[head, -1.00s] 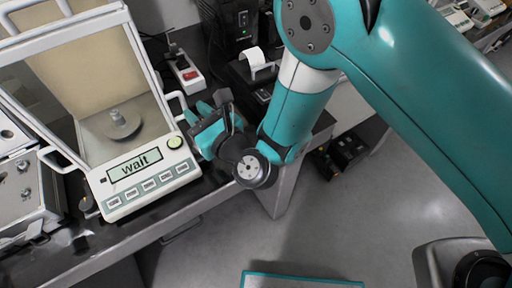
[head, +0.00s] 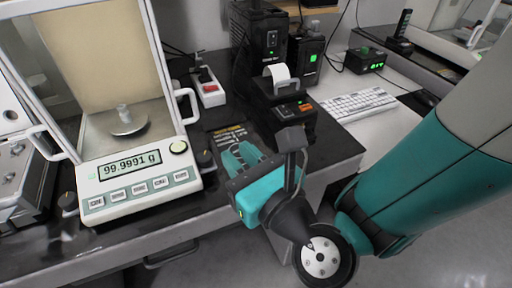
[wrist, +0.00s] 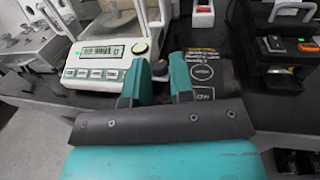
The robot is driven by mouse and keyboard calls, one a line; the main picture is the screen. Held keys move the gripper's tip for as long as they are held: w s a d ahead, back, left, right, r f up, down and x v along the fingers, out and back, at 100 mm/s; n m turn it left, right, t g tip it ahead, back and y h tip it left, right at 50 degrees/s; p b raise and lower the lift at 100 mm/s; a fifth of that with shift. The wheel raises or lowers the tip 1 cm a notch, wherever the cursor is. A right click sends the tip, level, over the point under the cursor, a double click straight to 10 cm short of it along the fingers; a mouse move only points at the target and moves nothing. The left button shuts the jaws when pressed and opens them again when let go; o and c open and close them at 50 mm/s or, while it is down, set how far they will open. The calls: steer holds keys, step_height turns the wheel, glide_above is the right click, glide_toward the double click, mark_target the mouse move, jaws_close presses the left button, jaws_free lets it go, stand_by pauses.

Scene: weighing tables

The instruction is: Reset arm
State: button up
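My gripper (head: 242,158) is above the front edge of the dark table, right of the balance (head: 139,176). In the wrist view its two teal fingers (wrist: 162,78) stand apart with nothing between them. The balance is a white-framed glass case with a beige back. A small metal weight (head: 124,113) stands upright on its round pan (head: 116,123). The display (head: 129,163) reads 99.9991 g. My gripper is apart from the balance.
A label printer (head: 283,105) with a paper strip stands behind my gripper. A power strip (head: 208,91) with a red switch lies right of the balance. A white keyboard (head: 355,103) is at right. A metal case (head: 18,175) sits at far left.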

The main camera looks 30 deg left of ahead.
steer(key=shift+w+r, duration=0.1)
steer(key=w+d+r+n+g+h+p, duration=0.1)
steer(key=d+r+n+g+h+p, duration=0.15)
steer(key=d+r+n, duration=0.5)
steer(key=w+d+r+n+g+h+p, duration=0.1)
steer(key=d+r+n+g+p, duration=0.2)
steer(key=n, duration=0.8)
steer(key=s+d+r+n+g+h+p, duration=0.1)
steer(key=d+n+h, duration=0.3)
steer(key=d, duration=0.6)
steer(key=s+d+r+n+g+h+p, duration=0.1)
steer(key=s+d+r+n+h+p, duration=0.1)
steer(key=d+n, duration=0.5)
steer(key=s+d+r+h, duration=0.1)
steer(key=d+h, duration=0.1)
steer(key=d, duration=0.2)
steer(key=shift+s+d+r+n+g+p, duration=0.2)
steer(key=shift+s+r+n+g+p, duration=0.05)
steer(key=shift+r+n+g+p, duration=0.15)
